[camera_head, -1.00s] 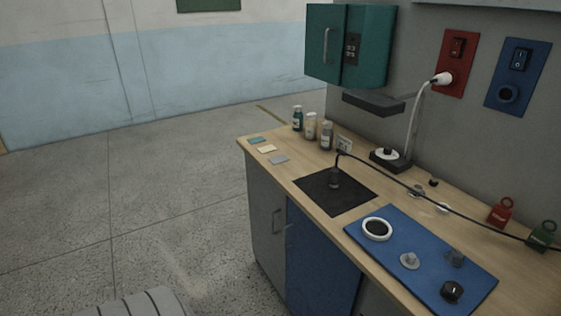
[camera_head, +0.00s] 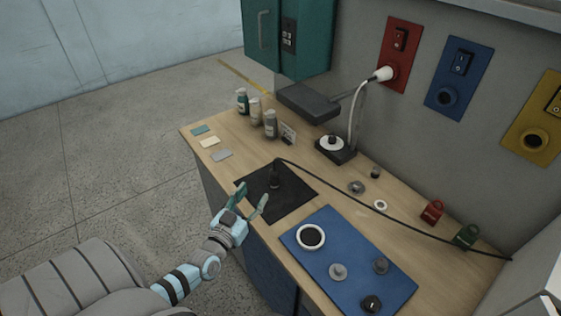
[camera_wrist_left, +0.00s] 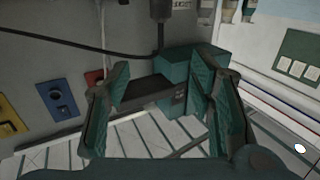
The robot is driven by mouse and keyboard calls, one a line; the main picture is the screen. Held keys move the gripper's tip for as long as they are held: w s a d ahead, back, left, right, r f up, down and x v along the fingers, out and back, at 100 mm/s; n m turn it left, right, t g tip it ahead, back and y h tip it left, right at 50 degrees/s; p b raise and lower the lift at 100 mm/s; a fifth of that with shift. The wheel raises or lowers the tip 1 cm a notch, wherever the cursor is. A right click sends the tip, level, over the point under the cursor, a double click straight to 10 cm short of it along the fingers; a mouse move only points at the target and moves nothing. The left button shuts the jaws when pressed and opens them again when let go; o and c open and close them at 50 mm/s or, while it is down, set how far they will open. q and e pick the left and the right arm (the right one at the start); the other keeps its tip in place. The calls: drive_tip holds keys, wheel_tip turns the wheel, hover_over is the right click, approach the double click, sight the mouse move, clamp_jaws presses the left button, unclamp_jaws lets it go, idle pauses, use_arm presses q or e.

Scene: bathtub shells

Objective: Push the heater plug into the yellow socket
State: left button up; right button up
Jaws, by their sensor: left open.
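The heater plug (camera_head: 275,179) is a dark upright piece on the black mat (camera_head: 293,200), with a black cable leading from its top. In the left wrist view the plug (camera_wrist_left: 160,9) shows at the top edge, its end cut off. The yellow socket (camera_head: 534,140) is a dark round opening on a yellow wall panel at the far right; its panel (camera_wrist_left: 10,118) also shows in the left wrist view. My left gripper (camera_head: 251,198) is open and empty, near side of the plug and apart from it. My right gripper is not in view.
The cable (camera_head: 400,216) crosses the counter to the right, past a red padlock (camera_head: 432,212) and a green one (camera_head: 466,236). A blue mat (camera_head: 325,237) with a white ring and knobs lies in front. A lamp (camera_head: 354,115), grey shelf (camera_head: 309,102) and bottles (camera_head: 255,111) stand behind.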

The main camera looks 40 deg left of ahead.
use_arm(q)
approach(274, 167)
drive_tip(key=shift+w+d+r, duration=0.1)
drive_tip(key=shift+d, duration=0.1)
drive_tip(key=w+b, duration=0.1)
drive_tip(key=w+a+b, duration=0.1)
drive_tip(key=w, duration=0.1)
drive_tip(key=w+b, duration=0.1)
drive_tip(key=w, duration=0.1)
drive_tip(key=shift+a, duration=0.35)
drive_tip(key=w+b, duration=0.2)
drive_tip(key=w, duration=0.1)
drive_tip(key=w+f+b, duration=0.1)
drive_tip(key=shift+w+a, duration=0.35)
drive_tip(key=shift+w+r, duration=0.1)
drive_tip(key=shift+w, duration=0.25)
drive_tip(key=shift+r, duration=0.25)
drive_tip(key=shift+s, duration=0.1)
clamp_jaws()
